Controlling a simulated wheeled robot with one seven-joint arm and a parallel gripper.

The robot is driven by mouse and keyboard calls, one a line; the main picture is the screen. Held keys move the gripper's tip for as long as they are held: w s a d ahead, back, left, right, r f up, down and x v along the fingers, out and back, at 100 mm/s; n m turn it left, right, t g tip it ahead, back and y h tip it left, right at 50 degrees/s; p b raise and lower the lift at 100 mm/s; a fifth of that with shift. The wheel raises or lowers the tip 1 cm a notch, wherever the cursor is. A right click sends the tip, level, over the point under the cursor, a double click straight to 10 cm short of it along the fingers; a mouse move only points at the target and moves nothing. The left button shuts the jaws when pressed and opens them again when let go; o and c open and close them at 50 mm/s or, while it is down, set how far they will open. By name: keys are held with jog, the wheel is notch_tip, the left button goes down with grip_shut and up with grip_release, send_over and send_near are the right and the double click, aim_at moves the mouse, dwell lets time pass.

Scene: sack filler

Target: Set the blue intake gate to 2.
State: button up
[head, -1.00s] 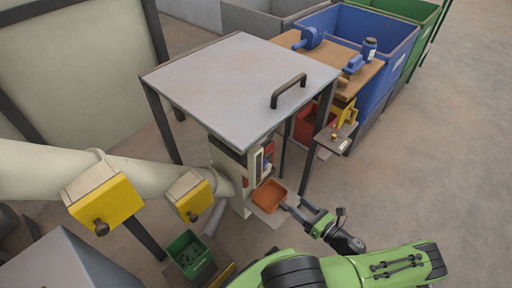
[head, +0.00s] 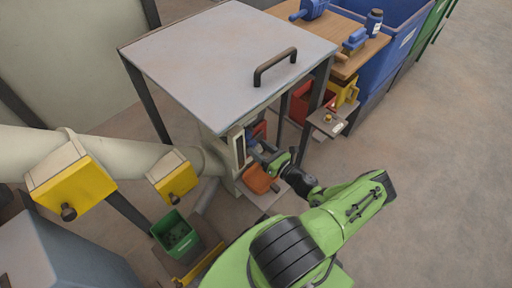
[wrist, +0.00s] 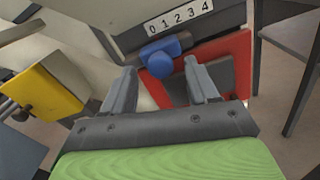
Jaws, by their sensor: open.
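The knob appears under the low end of the scale; which mark the gate is set to I cannot tell. Contact is not clear. In the head view my gripper (head: 266,158) is at the machine's front, under the grey top (head: 225,50), and partly hides the gate.
An orange tray (head: 260,181) lies just below my gripper. A red panel (wrist: 240,50) is behind the fingers. Yellow boxes (head: 72,188) sit on the pipe at left, with a green bin (head: 176,232) below. A table leg (wrist: 301,95) stands at right. Open floor lies right.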

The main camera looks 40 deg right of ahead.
aim_at(248, 140)
jog(key=shift+w, duration=1.2)
grip_shut()
